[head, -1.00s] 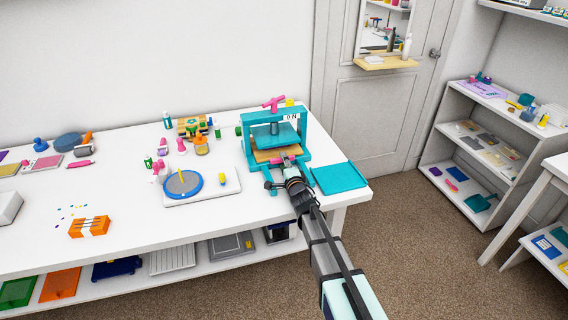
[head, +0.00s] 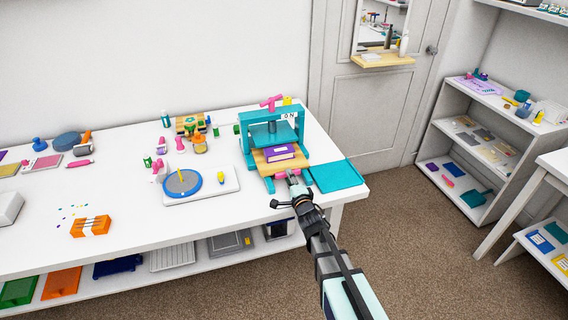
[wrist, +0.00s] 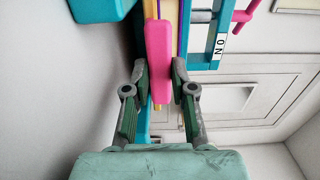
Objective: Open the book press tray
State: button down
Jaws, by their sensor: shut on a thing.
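The book press (head: 246,140) is a teal frame with a pink top handle, standing on the white worktop's right end. Its wooden tray (head: 262,167) juts out of the front, with a purple book (head: 280,153) lying on it. My gripper (head: 291,176) is at the tray's front edge. In the wrist view my gripper (wrist: 159,68) has its two fingers either side of the pink tray handle (wrist: 158,38), shut on it. Tray and press edges appear sideways behind the handle.
A flat teal tray (head: 337,176) lies just right of the press. A white board with a blue disc (head: 182,182) is on the left. Small bottles and tools stand behind it. A door (head: 360,120) and a shelf unit are at the right.

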jog(key=v, duration=0.4)
jog(key=shift+s+d, duration=0.1)
jog(key=shift+s, duration=0.2)
jog(key=c, duration=1)
grip_release()
jog(key=shift+o, duration=0.2)
jog(key=v, duration=0.7)
jog(key=shift+s, duration=0.15)
